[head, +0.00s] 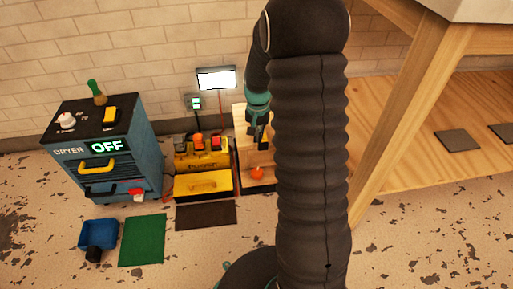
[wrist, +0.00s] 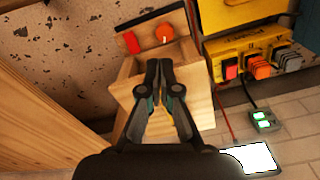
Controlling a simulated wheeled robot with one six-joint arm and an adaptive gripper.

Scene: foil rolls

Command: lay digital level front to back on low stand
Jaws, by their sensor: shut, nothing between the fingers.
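My gripper (head: 257,136) is shut and empty. It points down over a light wooden box (head: 240,122) by the wall, and its closed fingertips (wrist: 158,66) lie across the middle of that box (wrist: 196,92) in the wrist view. The box has a round orange knob (head: 257,173) on its front; the knob also shows in the wrist view (wrist: 165,33) beside a red patch (wrist: 132,42). A small yellow patch shows between my fingers in the wrist view, too hidden to name. I cannot make out a digital level, and I cannot tell which thing is the low stand.
A yellow unit (head: 203,186) with several coloured plugs stands left of the box, a blue dryer (head: 140,155) reading OFF further left. A wooden table (head: 385,110) stands right.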

